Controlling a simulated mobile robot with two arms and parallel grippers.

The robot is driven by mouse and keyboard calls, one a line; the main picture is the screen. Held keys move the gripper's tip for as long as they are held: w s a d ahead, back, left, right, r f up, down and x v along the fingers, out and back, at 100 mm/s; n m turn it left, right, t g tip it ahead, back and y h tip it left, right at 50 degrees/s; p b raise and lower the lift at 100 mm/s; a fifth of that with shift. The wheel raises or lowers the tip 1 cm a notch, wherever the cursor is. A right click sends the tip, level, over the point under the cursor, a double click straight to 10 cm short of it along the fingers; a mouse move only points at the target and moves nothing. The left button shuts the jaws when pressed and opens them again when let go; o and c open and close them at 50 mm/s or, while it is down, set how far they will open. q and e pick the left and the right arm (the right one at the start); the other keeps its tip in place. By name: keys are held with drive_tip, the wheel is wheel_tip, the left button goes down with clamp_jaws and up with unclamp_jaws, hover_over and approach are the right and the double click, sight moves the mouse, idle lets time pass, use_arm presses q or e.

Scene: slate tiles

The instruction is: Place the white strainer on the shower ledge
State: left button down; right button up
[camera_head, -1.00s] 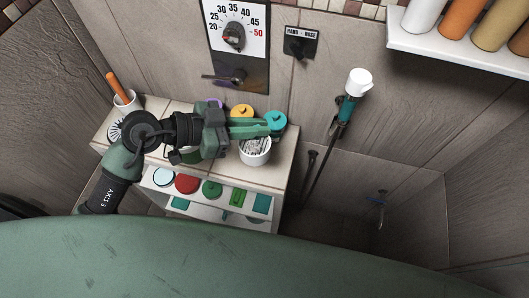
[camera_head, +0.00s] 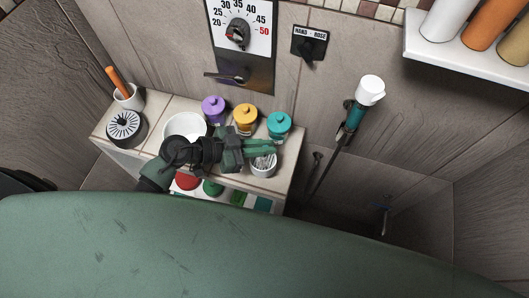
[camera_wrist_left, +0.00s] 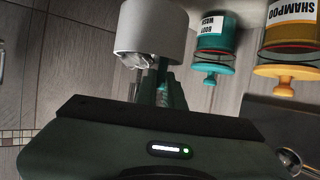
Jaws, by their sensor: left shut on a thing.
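A round disc with a white slotted face and a dark rim (camera_head: 125,124) looks like the strainer. It lies at the left end of the pale tiled ledge (camera_head: 285,180). My left gripper (camera_head: 271,146) is at the ledge's right part, well away from the disc. Its fingers are shut at the rim of a white cup (camera_head: 264,168) with thin pale things in it. The cup (camera_wrist_left: 150,28) also shows in the left wrist view, at the fingertips. The arm hides part of the cup's mouth and the front of the ledge. My right gripper is not in view.
Purple (camera_head: 213,109), yellow (camera_head: 245,118) and teal (camera_head: 279,124) jars stand behind the gripper. A white bowl (camera_head: 186,127) and a white pot with an orange handle (camera_head: 130,100) stand to the left. A hand shower (camera_head: 355,112) hangs at right.

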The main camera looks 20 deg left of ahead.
use_arm(q)
drive_tip(key=shift+f, duration=2.35)
drive_tip(key=shift+s+f, duration=0.1)
drive_tip(key=shift+f, duration=0.05)
drive_tip(key=c, duration=1.5)
unclamp_jaws()
drive_tip(key=shift+a, duration=0.1)
drive_tip(key=shift+b+v, duration=1.2)
drive_tip(key=shift+v, duration=4.75)
